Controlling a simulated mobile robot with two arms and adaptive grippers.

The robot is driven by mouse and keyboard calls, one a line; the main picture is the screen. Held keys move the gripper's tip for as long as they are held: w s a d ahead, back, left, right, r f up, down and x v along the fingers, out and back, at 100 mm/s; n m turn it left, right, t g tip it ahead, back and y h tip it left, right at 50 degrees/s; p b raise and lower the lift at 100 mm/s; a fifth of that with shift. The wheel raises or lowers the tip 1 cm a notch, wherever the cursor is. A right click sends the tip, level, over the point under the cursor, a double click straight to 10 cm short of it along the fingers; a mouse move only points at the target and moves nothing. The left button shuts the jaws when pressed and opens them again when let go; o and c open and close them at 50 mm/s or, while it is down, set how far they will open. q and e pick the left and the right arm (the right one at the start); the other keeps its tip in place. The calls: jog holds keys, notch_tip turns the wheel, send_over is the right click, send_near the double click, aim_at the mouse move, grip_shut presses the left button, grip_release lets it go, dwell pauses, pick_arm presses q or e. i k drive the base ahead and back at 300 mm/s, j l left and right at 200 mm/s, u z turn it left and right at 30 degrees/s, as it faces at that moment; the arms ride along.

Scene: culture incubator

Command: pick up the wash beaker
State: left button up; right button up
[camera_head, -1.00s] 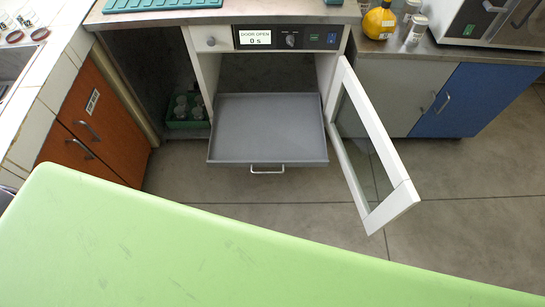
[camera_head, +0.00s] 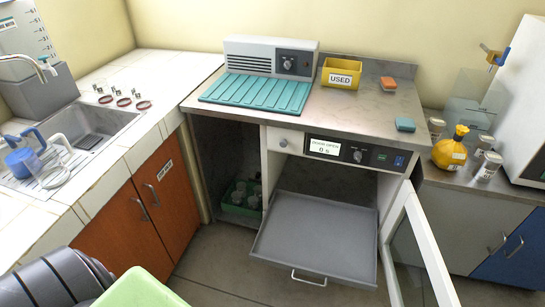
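Two handled vessels stand on the drainboard left of the sink at the left edge. One is a blue jug (camera_head: 17,162) with a blue handle. The other is a clear beaker (camera_head: 52,176) with a pale handle, close beside it. No label shows which is the wash beaker. Neither of my grippers is in view. A dark ribbed part of my arm shows at the bottom left, below the tiled counter.
The sink (camera_head: 92,125) has a tap and a grey canister (camera_head: 40,92) behind it. Several small dishes (camera_head: 123,102) lie on the tiled counter. The incubator door (camera_head: 420,250) is open, with a grey tray (camera_head: 318,235) pulled out. A yellow USED bin (camera_head: 341,74) stands behind.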

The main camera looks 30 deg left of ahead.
aim_at(237, 198)
jog(key=u, duration=1.4)
